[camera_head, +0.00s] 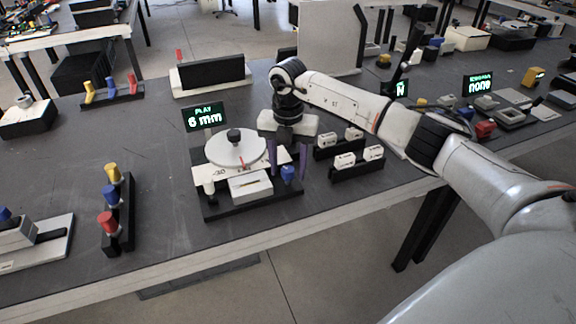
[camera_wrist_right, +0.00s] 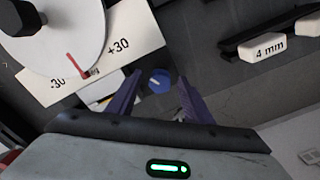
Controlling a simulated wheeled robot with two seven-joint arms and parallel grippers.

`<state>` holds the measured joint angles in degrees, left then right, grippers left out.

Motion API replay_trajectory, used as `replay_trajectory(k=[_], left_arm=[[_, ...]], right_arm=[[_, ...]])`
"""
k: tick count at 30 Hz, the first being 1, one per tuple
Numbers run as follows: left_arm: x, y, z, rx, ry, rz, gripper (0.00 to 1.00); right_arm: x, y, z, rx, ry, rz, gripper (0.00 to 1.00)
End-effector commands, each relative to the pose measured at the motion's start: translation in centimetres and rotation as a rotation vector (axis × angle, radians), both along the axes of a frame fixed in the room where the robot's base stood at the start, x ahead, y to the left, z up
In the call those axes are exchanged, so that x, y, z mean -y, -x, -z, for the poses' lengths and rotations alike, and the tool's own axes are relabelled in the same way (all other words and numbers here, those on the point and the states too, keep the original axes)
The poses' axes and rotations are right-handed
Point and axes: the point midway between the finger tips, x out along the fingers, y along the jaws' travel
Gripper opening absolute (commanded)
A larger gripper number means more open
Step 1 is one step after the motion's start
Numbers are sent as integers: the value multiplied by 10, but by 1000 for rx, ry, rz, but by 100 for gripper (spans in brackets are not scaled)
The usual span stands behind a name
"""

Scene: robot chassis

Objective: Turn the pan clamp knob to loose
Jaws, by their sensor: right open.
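A fixture with a round white dial plate (camera_head: 235,149) stands on a black base (camera_head: 252,208) near the table's front edge. A blue knob (camera_head: 288,173) sits at the base's front right; it also shows in the right wrist view (camera_wrist_right: 159,80), with a paler mark on top. No label names the clamp knob. My right gripper (camera_head: 288,164) points down with purple fingers open. Its fingertips are on either side of the blue knob, apart from it in the right wrist view (camera_wrist_right: 159,88). My left gripper is not in view.
A display (camera_head: 205,117) behind the dial reads "PLAY 6 mm". A white block (camera_head: 250,186) is left of the knob. White labelled blocks (camera_head: 345,160) stand in black racks to the right. A rack with yellow, blue and red knobs (camera_head: 112,197) is at left, with bare table between.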

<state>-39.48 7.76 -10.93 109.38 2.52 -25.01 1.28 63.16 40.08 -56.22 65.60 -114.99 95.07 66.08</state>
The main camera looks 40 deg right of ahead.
Motion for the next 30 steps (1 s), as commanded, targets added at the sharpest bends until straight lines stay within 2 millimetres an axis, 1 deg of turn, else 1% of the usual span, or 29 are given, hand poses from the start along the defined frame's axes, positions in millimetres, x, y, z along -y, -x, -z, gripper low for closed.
replay_trajectory(k=[3,4,8,9,11,20,26,30], left_arm=[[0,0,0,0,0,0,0],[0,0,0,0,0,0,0],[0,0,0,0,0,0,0],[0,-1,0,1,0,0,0],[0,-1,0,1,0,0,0],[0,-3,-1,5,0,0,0],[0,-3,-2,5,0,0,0],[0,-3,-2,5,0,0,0]], right_arm=[[0,0,0,0,0,0,46],[0,0,0,-1,-1,0,43],[0,0,0,-1,-1,0,21],[0,0,0,-1,-1,0,14],[0,0,0,-1,-1,0,5],[0,0,0,-2,-1,-36,5],[0,0,-1,-2,-1,-139,5],[0,0,-1,-2,-1,-252,5]])
